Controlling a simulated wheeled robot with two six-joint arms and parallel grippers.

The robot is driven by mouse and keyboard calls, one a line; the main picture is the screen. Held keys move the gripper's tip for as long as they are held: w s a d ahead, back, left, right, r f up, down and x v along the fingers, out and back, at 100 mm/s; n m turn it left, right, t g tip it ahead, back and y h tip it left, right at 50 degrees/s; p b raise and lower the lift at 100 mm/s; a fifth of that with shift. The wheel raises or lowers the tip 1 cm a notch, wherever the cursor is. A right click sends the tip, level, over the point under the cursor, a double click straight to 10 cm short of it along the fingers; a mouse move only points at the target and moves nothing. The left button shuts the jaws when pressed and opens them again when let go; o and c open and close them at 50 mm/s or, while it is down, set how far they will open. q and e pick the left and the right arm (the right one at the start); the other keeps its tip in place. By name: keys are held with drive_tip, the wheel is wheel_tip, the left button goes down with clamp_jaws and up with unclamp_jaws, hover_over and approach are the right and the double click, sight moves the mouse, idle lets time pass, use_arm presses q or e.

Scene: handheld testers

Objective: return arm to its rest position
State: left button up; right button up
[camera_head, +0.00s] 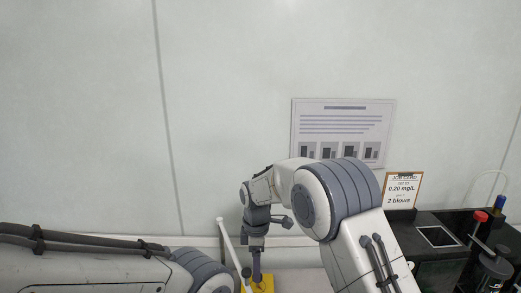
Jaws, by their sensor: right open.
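My right arm comes in from the lower right and bends over to the left. Its gripper (257,275) points down at the bottom edge of the picture, over a yellow object (267,284) that is cut off by that edge. The gripper is open; I cannot tell whether its fingers touch the yellow object. My left arm lies low across the lower left, and its gripper is out of the picture.
A thin white rod (230,246) leans just left of my right gripper. A clipboard card (402,189) stands at the right on a dark bench (425,218) with red-topped and blue-topped items. A poster (343,130) hangs on the pale wall. Space above the arms is clear.

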drive_tip(key=s+d+r+m+t, duration=0.3)
drive_tip(key=s+d+m, duration=1.5)
drive_tip(key=d, duration=0.1)
drive_tip(key=s+a+r+n+g, duration=0.1)
drive_tip(key=s+a+r+n, duration=0.1)
drive_tip(key=s+a, duration=0.2)
drive_tip(key=s+a+r+n+g, duration=0.1)
drive_tip(key=s+a+n, duration=0.1)
drive_tip(key=s+a, duration=0.3)
drive_tip(key=s+a+r+n+g+y, duration=0.1)
drive_tip(key=s+a+r+n, duration=0.1)
drive_tip(key=s+a+n, duration=0.1)
drive_tip(key=shift+s+a+r, duration=0.35)
drive_tip(key=shift+s+a, duration=0.5)
drive_tip(key=shift+s, duration=0.3)
drive_tip(key=shift+c, duration=0.4)
